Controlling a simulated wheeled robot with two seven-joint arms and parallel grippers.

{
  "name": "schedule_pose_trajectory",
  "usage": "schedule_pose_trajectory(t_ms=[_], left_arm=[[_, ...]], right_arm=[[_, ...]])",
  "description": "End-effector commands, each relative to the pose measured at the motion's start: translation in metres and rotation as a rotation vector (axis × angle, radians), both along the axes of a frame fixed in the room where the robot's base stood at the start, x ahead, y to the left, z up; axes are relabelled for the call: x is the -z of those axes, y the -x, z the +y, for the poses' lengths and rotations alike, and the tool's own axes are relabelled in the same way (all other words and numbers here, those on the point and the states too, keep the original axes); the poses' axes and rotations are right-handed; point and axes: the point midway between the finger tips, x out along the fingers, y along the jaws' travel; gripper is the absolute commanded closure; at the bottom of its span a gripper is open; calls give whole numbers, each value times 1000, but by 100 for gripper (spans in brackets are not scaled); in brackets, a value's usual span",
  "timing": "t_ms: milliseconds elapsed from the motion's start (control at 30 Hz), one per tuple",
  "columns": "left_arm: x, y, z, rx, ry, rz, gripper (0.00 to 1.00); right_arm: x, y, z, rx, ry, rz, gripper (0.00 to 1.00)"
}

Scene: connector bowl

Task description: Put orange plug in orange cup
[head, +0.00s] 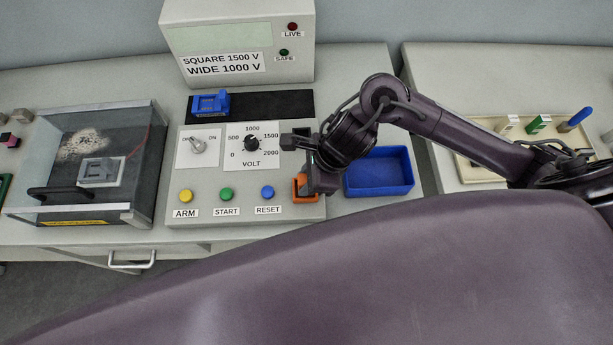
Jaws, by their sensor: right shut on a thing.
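An orange cup (299,194), small and square, shows at the lower right corner of the sloped control panel, partly covered by my right gripper. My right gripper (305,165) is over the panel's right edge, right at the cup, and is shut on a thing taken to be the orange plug. The fingers hide that plug almost wholly, so I cannot tell how it sits relative to the cup or whether it touches it. My left gripper is not in view.
The control panel (215,172) has a switch, a volt dial and yellow, green and blue buttons. A blue tray (379,185) stands right of the gripper. A blue connector (210,104) lies behind the panel. A clear-lidded box (150,130) is left, a parts tray (463,137) right.

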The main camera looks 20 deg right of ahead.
Motion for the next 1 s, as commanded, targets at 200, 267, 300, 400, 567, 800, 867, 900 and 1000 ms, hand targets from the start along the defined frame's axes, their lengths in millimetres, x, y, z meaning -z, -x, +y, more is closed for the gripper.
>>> schedule_pose_trajectory(t_ms=[200, 267, 300, 400, 567, 800, 867, 900, 1000], left_arm=[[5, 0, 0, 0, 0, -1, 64], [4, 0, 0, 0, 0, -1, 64], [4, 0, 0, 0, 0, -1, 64], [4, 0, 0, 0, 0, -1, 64], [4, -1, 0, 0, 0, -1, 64], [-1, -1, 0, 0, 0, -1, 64], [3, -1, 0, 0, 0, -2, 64], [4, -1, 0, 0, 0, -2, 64], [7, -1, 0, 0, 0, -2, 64]], right_arm=[[4, 0, 0, -1, 0, 1, 96], [3, 0, 0, -1, 0, 1, 69], [2, 0, 0, -1, 0, 1, 64], [2, 0, 0, -1, 0, 1, 51], [2, 0, 0, 0, 0, 1, 51], [-4, 0, -1, 0, 0, -2, 51], [-11, 0, -4, -1, 0, -6, 51], [-18, 0, -7, -2, 0, -8, 51], [-38, 2, -16, -3, 2, -10, 51]])
